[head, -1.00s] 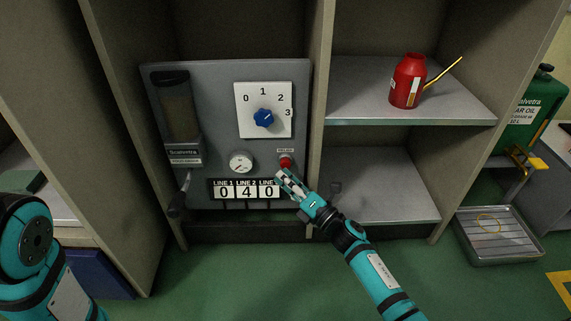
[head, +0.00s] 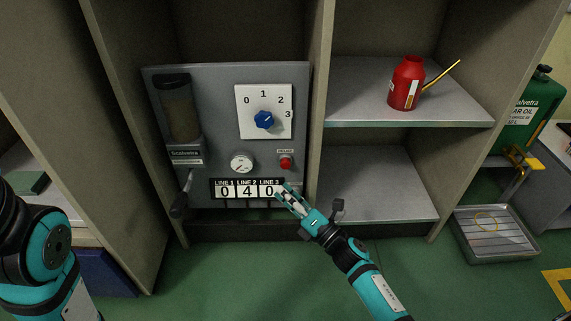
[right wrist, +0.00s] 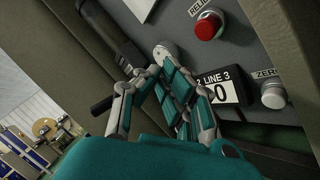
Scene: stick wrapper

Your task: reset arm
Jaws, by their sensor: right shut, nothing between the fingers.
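My right gripper (head: 284,193) is shut and empty in front of the lower right of a grey control panel (head: 212,125). In the head view it overlaps the right edge of the counter display (head: 246,189), which reads 0 4 0 under LINE 1, LINE 2 and LINE 3. A red button (head: 285,162) is just above the gripper, apart from it. In the right wrist view the closed fingers (right wrist: 165,75) are near the LINE 3 digit (right wrist: 219,92), with the red button (right wrist: 208,27) above. My left arm shows at the left edge; its gripper is out of view.
The panel has a blue dial (head: 263,120), a gauge (head: 241,163) and a lever (head: 181,195). A red oil can (head: 406,86) stands on the upper shelf (head: 350,95). The lower shelf (head: 385,195) looks empty. A metal tray (head: 490,250) lies on the green floor at right.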

